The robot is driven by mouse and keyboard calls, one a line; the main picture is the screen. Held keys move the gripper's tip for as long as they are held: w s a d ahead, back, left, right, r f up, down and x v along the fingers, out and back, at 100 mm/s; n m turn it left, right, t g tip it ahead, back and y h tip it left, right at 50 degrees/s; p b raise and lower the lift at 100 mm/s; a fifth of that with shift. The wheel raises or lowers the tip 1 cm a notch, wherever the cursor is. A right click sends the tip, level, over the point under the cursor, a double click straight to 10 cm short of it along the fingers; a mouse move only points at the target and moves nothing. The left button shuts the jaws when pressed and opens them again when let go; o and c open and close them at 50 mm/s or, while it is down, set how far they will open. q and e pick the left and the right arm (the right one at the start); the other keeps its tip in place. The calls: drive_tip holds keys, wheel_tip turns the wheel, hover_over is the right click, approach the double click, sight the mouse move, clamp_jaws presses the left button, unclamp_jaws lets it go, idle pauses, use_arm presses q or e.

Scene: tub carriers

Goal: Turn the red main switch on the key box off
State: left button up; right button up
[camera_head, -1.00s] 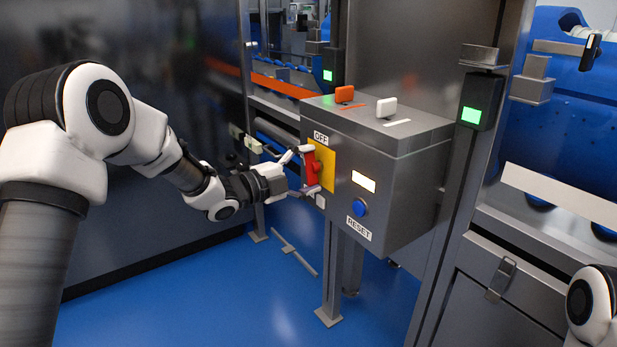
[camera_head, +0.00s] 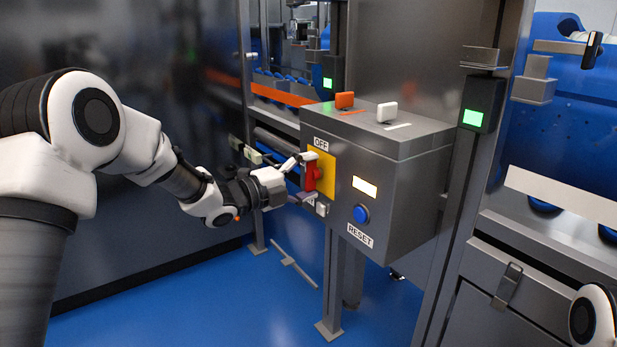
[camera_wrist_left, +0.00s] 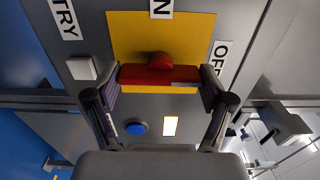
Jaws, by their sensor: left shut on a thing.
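The grey key box (camera_head: 395,190) stands on a post at the centre of the head view. The red main switch (camera_head: 311,174) sits on a yellow plate (camera_head: 328,174) on its left face, below an OFF label (camera_head: 321,143). My left gripper (camera_head: 306,178) is shut on the ends of the switch's bar. In the left wrist view the red bar (camera_wrist_left: 160,75) lies between the two fingers, in line with the OFF label (camera_wrist_left: 219,58) on the right. A partly cropped label ending in N (camera_wrist_left: 161,8) is at the top. My right gripper is out of view.
An orange key (camera_head: 344,100) and a white key (camera_head: 387,112) stand on top. A small white button (camera_head: 321,209) is below the yellow plate. Blue floor is clear at lower left.

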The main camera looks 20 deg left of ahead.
use_arm(q)
drive_tip(key=o, duration=1)
drive_tip(key=v, duration=1.2)
